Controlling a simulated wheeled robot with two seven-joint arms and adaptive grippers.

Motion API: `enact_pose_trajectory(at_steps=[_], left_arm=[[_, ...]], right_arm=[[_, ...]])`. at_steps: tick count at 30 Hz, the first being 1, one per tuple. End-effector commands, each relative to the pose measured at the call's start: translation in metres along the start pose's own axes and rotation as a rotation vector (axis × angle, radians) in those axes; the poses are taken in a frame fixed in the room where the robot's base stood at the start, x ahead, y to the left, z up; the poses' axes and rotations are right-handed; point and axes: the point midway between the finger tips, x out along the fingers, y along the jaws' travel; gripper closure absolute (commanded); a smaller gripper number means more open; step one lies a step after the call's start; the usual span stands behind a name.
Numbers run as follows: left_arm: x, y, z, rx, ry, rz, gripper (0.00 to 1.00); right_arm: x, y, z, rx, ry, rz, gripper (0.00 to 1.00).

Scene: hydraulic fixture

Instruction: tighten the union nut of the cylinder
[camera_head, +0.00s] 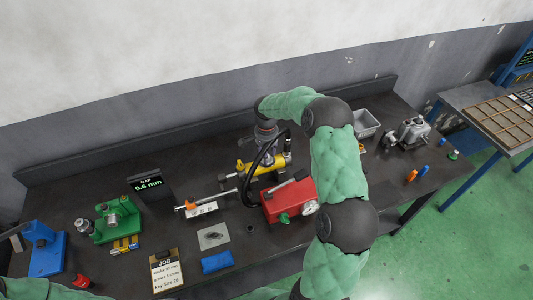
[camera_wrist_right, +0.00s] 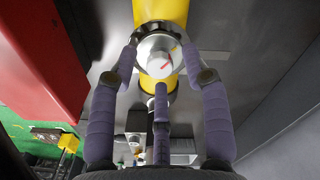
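The yellow cylinder (camera_head: 275,165) lies in its fixture at the middle of the bench. It also shows in the right wrist view (camera_wrist_right: 160,12). The silver union nut (camera_wrist_right: 158,58), with a red mark on its face, sits on it in the wrist view. My right gripper (camera_head: 268,150) is at the cylinder, reaching down from above. Its purple fingers (camera_wrist_right: 159,72) stand around the nut, two at the sides and one below. I cannot tell whether they press on it. In the head view the nut is hidden by the gripper. My left gripper is out of view; only green arm shows bottom left.
A red pump box with gauge (camera_head: 285,200) stands close in front of the cylinder, with a black hose (camera_head: 250,175) beside the gripper. A display (camera_head: 150,184) reads GAP 0.6 mm. A green fixture (camera_head: 115,220) and blue block (camera_head: 45,250) stand left; a grey bin (camera_head: 366,122) stands right.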

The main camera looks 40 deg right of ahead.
Motion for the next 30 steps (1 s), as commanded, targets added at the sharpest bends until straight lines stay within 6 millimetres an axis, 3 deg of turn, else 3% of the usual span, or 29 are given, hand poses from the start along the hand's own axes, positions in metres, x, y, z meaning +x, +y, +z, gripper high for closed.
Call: enact_pose_trajectory(at_steps=[11, 24, 30], left_arm=[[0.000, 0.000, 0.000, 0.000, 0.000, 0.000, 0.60], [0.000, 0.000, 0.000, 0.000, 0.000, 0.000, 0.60], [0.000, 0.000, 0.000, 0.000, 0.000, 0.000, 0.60]], right_arm=[[-0.009, 0.000, -0.001, 0.000, 0.002, -0.001, 0.52], [-0.089, -0.001, -0.001, -0.001, 0.002, -0.003, 0.52], [-0.113, -0.001, 0.000, 0.000, 0.001, -0.001, 0.52]])
